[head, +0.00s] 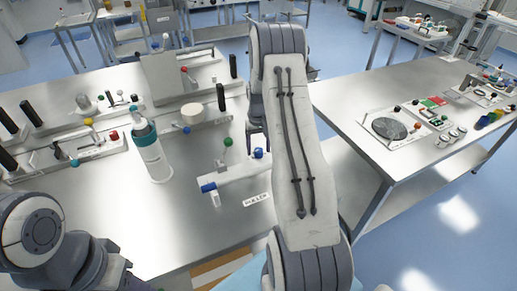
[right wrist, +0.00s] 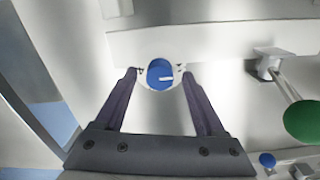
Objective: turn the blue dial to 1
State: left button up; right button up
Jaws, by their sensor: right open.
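In the right wrist view the blue dial (right wrist: 158,70) is a round blue knob with a short white mark pointing right, set in a pale ring on a white mount. My right gripper (right wrist: 160,73) is open, with one dark finger on each side of the dial. I cannot tell whether either finger touches it. No numbers are readable around the dial. In the head view my right arm covers the middle, and I cannot make out the dial there. My left arm shows at the lower left; its gripper is out of view.
A green ball knob (right wrist: 303,121) on a rod stands right of the gripper; a smaller blue knob (right wrist: 267,159) lies lower right. In the head view a white-and-teal bottle (head: 151,151) stands among fixtures on the metal table (head: 110,215). A second table (head: 365,95) is to the right.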

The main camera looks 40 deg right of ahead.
aim_at(259, 150)
notch_tip(259, 150, up, 10)
jog(key=b, duration=0.2)
dwell(0.6)
